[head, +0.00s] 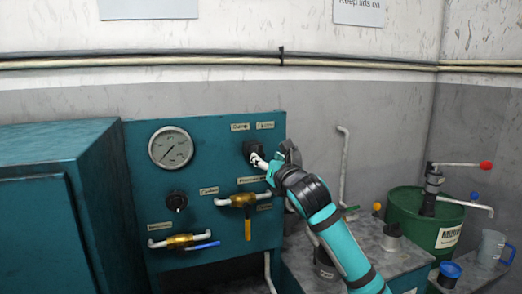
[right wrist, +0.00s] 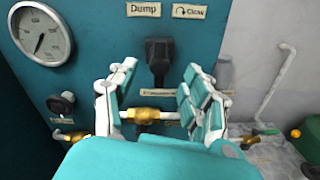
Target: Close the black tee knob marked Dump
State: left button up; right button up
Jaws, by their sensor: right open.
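The black tee knob (right wrist: 159,52) sticks out from the teal panel under the "Dump" label (right wrist: 143,9) and a "Close" label with a curved arrow (right wrist: 189,11). Its handle looks upright in the right wrist view. In the head view the knob (head: 251,147) is partly hidden by my right gripper (head: 268,161). My right gripper also shows in the right wrist view (right wrist: 150,88), open and empty. Its fingers are spread left and right of the knob, a little below it in the picture. I cannot tell whether they touch it. My left gripper is not in view.
A teal cabinet (head: 40,210) stands left. A green drum (head: 420,222) stands right.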

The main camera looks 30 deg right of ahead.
aim_at(262, 155)
jog(key=p+x, duration=0.1)
jog(key=x, duration=0.4)
grip_shut()
dwell(0.3)
